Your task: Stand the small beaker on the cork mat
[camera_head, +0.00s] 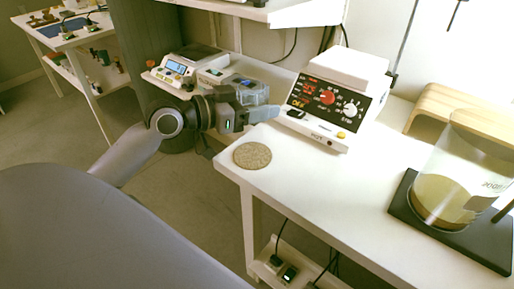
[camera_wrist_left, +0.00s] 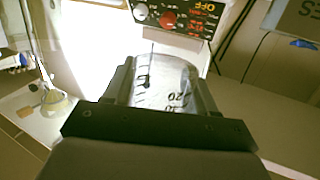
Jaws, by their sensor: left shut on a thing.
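The round cork mat (camera_head: 252,155) lies flat near the front left corner of the white bench, with nothing on it. My left gripper (camera_head: 255,106) is above and behind the mat, beside the hotplate. It is shut on the small clear beaker (camera_wrist_left: 165,84), whose black graduation marks show in the left wrist view. In the head view the beaker (camera_head: 264,114) is only a faint pale patch at the fingertips, apart from the mat. My right gripper is not in view.
A white hotplate (camera_head: 335,95) with a black dial panel stands just right of my left gripper. A large beaker of yellowish liquid (camera_head: 452,180) stands on a dark plate (camera_head: 478,244) at right. Bare bench lies between the mat and that plate.

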